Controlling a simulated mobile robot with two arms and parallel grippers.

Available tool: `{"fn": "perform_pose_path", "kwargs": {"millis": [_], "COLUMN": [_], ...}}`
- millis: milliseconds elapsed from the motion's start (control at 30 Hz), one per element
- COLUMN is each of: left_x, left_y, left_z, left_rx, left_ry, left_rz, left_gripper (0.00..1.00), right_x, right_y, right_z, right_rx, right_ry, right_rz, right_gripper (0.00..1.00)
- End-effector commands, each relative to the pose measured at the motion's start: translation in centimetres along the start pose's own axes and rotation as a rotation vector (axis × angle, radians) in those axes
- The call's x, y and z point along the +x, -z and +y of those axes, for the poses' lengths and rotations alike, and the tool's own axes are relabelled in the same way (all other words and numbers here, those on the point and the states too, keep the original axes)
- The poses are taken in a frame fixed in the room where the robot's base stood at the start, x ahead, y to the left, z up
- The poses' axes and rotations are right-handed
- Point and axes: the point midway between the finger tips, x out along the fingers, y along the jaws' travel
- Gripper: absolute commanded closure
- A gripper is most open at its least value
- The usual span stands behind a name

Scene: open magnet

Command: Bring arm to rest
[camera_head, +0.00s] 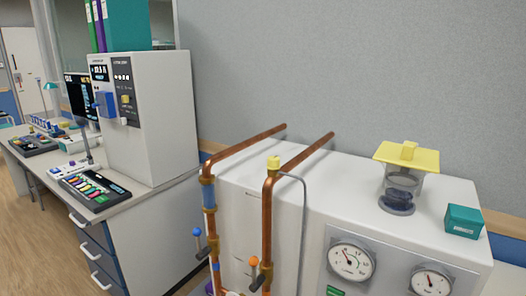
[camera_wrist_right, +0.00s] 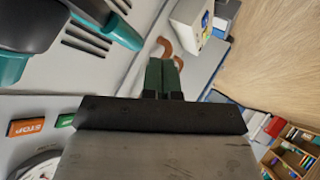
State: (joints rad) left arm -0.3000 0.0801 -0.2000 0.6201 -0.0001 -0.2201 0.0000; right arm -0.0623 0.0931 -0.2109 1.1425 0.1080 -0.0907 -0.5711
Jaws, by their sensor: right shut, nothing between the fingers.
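My right gripper (camera_wrist_right: 162,68) shows in the right wrist view. Its two green fingers are together, with nothing held between them. A large dark and grey part of the gripper fills the lower middle of that view. Neither gripper shows in the head view, and my left gripper is not seen. A white cabinet (camera_head: 335,180) with round gauges (camera_head: 350,259) stands at the front in the head view. Copper pipes (camera_head: 267,215) rise along its left side and bend back over its top.
On the cabinet stand a glass vessel with a yellow lid (camera_head: 407,153) and a teal box (camera_head: 463,221). A bench (camera_head: 150,195) with a tall white instrument (camera_head: 165,120) stands at left. In the wrist view, an orange STOP label (camera_wrist_right: 26,127) lies left of the gripper; wooden floor (camera_wrist_right: 275,60) is at right.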

Motion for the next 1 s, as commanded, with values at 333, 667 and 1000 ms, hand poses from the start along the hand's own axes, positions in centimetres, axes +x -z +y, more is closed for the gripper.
{"fn": "perform_pose_path", "kwargs": {"millis": [333,667,1000], "left_x": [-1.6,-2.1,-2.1], "left_y": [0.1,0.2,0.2], "left_z": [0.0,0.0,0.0], "left_rx": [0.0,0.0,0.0], "left_ry": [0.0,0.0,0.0], "left_rz": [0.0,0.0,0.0], "left_gripper": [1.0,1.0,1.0], "right_x": [-10.8,-21.1,-21.8], "right_y": [-20.3,-29.1,-29.6], "right_z": [-13.5,-19.7,-20.1], "right_rx": [0.31,0.462,0.473], "right_ry": [0.206,0.248,0.248], "right_rz": [-0.528,-0.838,-0.858], "right_gripper": [1.0,1.0,1.0]}}
